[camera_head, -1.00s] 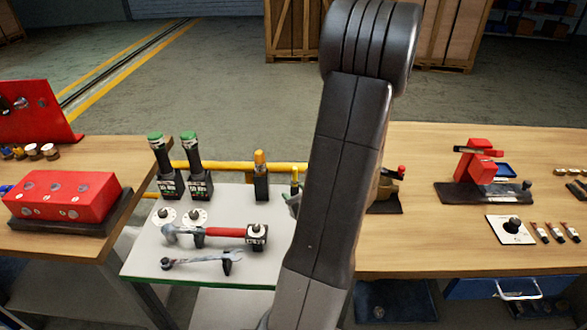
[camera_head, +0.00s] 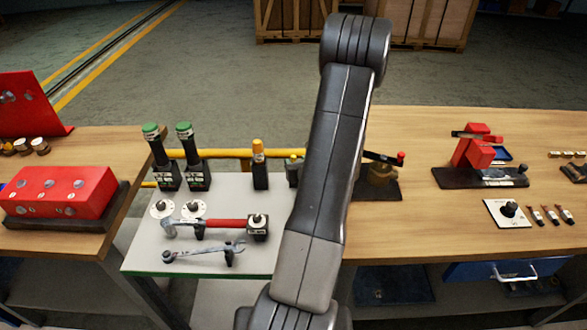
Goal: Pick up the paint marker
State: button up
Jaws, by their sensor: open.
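A slim upright item with an orange-yellow cap and dark body (camera_head: 259,165) stands at the back of the grey tool board (camera_head: 145,253). Just right of it, a small dark block with a green-yellow top (camera_head: 293,170) stands against the edge of my arm and is partly covered by it. I cannot tell for sure which of these is the paint marker. My gripper is not visible; my arm rises through the middle of the view and hides what lies behind it.
Two green-topped black cylinders (camera_head: 155,160) (camera_head: 189,160), a red-handled hammer (camera_head: 222,223) and a wrench (camera_head: 203,251) are on the board. A yellow rail (camera_head: 220,153) runs behind. A red box (camera_head: 62,192) is left; a red vise-like fixture (camera_head: 478,152) is right.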

jog(key=shift+f+p+x, duration=0.2)
jog(key=shift+p+x, duration=0.85)
jog(key=shift+x, duration=1.5)
jog(key=shift+s, duration=0.15)
grip_shut()
